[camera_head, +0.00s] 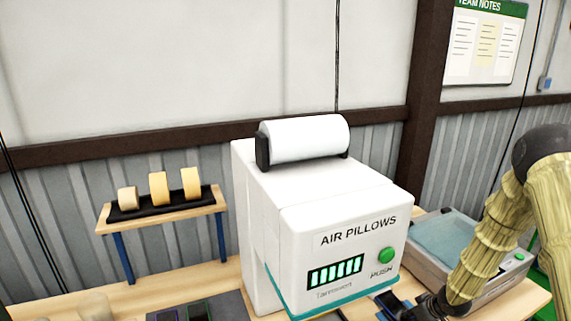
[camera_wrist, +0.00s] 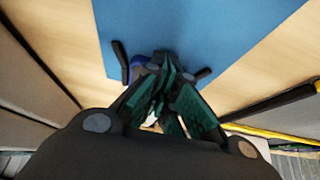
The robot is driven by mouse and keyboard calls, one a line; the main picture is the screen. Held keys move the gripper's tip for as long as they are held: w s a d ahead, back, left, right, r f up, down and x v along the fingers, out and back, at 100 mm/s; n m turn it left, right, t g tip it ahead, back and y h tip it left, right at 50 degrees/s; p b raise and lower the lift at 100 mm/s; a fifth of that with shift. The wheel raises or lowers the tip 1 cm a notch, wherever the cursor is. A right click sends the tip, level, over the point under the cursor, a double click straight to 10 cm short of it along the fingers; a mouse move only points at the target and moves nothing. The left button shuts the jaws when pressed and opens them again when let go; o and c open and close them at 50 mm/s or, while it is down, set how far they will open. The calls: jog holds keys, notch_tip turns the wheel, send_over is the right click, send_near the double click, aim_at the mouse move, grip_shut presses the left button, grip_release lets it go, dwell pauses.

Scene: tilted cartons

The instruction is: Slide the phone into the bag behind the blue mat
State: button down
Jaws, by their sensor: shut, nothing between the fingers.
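The blue mat (camera_wrist: 205,35) lies flat on the wooden table in the wrist view. My gripper (camera_wrist: 160,75) is over the near edge of the mat, its dark green fingers together with nothing held. A small dark blue thing (camera_wrist: 138,70) shows beside the fingertips; I cannot tell what it is. In the head view my gripper is low at the right, in front of the white machine, and its fingertips are hard to make out. Two dark flat items (camera_head: 182,312) with coloured edges are cut off at the bottom; I cannot tell whether either is the phone. I cannot make out the bag.
The white air pillow machine (camera_head: 300,215) with a roll on top fills the middle of the table. A tape rack (camera_head: 160,205) stands to its left. A grey box with a teal top (camera_head: 450,245) is behind my arm at the right. A clear cup (camera_head: 95,306) is at bottom left.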

aim_at(385, 295)
dwell(0.3)
jog(key=shift+w+a+p, duration=0.3)
jog(key=shift+w+p, duration=0.05)
jog(key=shift+w, duration=0.4)
jog(key=shift+w+a+p, duration=0.3)
jog(key=shift+w+a, duration=0.05)
jog(key=shift+w, duration=0.45)
jog(key=shift+w+a+p, duration=0.3)
jog(key=shift+w+p, duration=0.05)
jog(key=shift+w, duration=0.4)
jog(key=shift+w, duration=0.1)
jog(key=shift+w+a+r+p, duration=0.1)
jog(key=shift+w+a+p, duration=0.2)
jog(key=shift+w+p, duration=0.25)
jog(key=shift+w+a+p, duration=0.25)
jog(key=shift+w+p, duration=0.1)
jog(key=shift+w, duration=0.35)
jog(key=shift+w+a+p, duration=0.2)
jog(key=shift+w+p, duration=0.15)
jog(key=shift+w, duration=0.15)
jog(key=shift+w+a+p, duration=0.2)
jog(key=shift+w+p, duration=0.1)
jog(key=shift+w, duration=0.15)
jog(key=shift+w+a+p, duration=0.35)
jog(key=shift+w+p, duration=0.3)
jog(key=shift+p, duration=0.15)
jog(key=shift+w, duration=0.1)
